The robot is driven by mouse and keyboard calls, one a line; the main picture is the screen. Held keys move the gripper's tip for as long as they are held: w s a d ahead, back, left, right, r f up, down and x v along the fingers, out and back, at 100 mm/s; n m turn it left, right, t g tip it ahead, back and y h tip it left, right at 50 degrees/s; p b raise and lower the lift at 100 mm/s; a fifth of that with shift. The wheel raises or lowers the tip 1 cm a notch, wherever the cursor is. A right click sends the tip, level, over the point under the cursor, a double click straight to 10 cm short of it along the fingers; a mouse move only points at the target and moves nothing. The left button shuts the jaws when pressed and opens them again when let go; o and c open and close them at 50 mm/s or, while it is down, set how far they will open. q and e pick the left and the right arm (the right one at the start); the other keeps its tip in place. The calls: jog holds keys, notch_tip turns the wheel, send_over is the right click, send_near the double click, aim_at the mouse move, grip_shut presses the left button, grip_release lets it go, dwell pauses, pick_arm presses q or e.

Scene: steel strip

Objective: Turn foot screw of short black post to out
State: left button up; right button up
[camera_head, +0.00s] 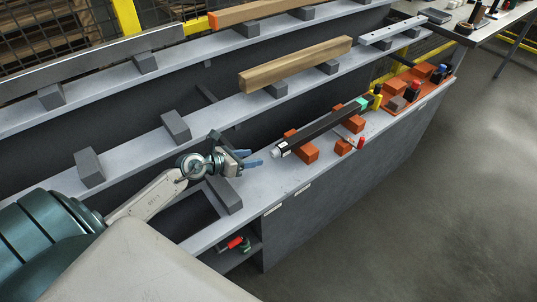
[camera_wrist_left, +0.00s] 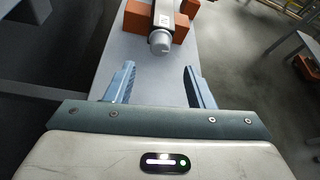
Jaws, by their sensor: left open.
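The short black post (camera_head: 325,124) lies across orange blocks on the front grey shelf in the head view. Its foot screw (camera_head: 276,153) is a light grey knob at the near end, beside a white label. In the left wrist view the foot screw (camera_wrist_left: 159,42) is centred just beyond the fingertips, and the end of the post (camera_wrist_left: 165,16) rests between orange blocks. My left gripper (camera_head: 255,158) is open and empty, its blue fingers (camera_wrist_left: 158,72) pointing at the screw, a short gap away. Whether the screw is in or out is hard to tell. My right gripper is not in view.
Orange blocks (camera_head: 306,151) support the post. An orange tray (camera_head: 405,103) with tools is farther right. A wooden beam (camera_head: 295,64) lies on the shelf behind. The shelf between gripper and post is clear.

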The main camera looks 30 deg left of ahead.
aim_at(271, 154)
pick_arm(q)
jog(key=x, duration=0.7)
jog(key=shift+w+d+f, duration=0.15)
jog(key=shift+w+d, duration=0.05)
jog(key=shift+w, duration=0.15)
jog(key=c, duration=1)
